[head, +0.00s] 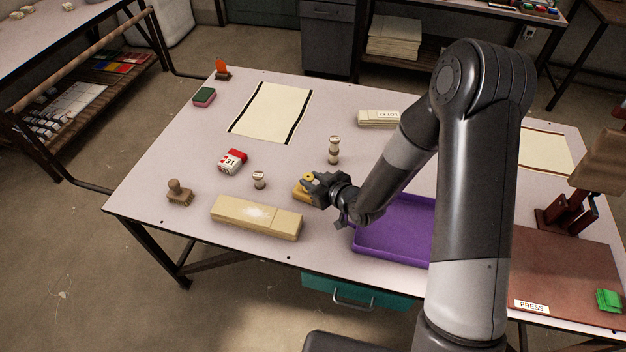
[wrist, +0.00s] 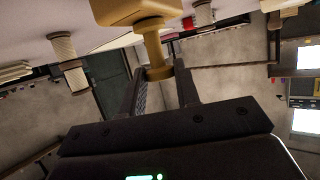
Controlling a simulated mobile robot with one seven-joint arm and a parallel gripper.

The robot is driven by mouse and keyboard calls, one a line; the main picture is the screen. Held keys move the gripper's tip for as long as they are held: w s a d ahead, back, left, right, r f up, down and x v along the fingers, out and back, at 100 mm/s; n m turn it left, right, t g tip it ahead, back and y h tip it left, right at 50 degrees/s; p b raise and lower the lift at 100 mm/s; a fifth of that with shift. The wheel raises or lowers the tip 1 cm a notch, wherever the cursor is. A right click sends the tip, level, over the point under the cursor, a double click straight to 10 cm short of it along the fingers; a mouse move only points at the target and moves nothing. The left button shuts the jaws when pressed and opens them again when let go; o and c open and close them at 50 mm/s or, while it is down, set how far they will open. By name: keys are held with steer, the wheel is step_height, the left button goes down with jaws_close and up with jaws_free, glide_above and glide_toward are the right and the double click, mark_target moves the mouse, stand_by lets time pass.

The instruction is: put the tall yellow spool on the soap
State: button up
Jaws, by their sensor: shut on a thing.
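The tall yellow spool (head: 309,176) is in my gripper (head: 312,180), gripped near one end. In the wrist view, my gripper (wrist: 160,78) has its two fingers on either side of the spool's near flange, and the spool's narrow yellow shaft (wrist: 152,46) runs to the soap. The soap (head: 300,190) is a tan-yellow block on the table, partly hidden by my gripper; it also shows at the top of the wrist view (wrist: 135,10). The spool's far end is over the soap's face. I cannot tell whether it presses on it.
A cream spool (head: 334,150) stands just behind my gripper, and a shorter one (head: 259,180) to the left. A long tan block (head: 256,217) lies in front. A purple tray (head: 395,228) is at right.

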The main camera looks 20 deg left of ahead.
steer(key=shift+f, duration=0.2)
steer(key=o, duration=0.9)
steer(key=shift+o, duration=0.2)
